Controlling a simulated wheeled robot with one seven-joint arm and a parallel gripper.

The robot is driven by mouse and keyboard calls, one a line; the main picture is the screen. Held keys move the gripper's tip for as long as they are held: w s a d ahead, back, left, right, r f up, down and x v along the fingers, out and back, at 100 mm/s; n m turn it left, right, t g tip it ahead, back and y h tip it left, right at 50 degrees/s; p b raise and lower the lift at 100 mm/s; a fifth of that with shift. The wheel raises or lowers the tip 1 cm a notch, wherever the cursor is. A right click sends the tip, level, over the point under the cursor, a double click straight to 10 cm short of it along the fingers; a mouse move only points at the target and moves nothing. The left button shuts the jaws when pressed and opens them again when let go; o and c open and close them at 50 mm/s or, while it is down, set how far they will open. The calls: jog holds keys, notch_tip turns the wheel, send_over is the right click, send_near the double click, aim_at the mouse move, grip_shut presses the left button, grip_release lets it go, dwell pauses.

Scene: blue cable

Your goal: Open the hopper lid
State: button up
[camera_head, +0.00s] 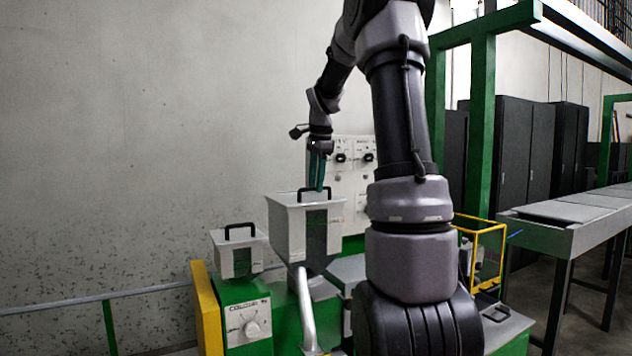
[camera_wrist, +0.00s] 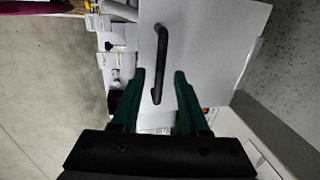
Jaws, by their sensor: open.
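The larger grey hopper (camera_head: 288,222) has a flat lid with a black bar handle (camera_head: 301,194) on top. The lid (camera_head: 285,200) looks closed and level. My gripper (camera_head: 317,188) points down over this lid, its green fingertips at about the height of the handle. In the wrist view the grey lid (camera_wrist: 205,35) fills the upper middle, and the black handle (camera_wrist: 161,55) runs lengthwise between the two open fingers of my gripper (camera_wrist: 159,74). A gap shows on both sides of the handle. I cannot tell whether a finger touches it.
A smaller hopper (camera_head: 238,255) with its own black handle stands to the left on a green machine. A control panel (camera_head: 352,160) with knobs is behind. A green frame (camera_head: 482,130) and a conveyor table (camera_head: 570,220) are at the right. A bare wall is at left.

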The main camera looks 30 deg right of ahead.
grip_shut()
dwell(1.4)
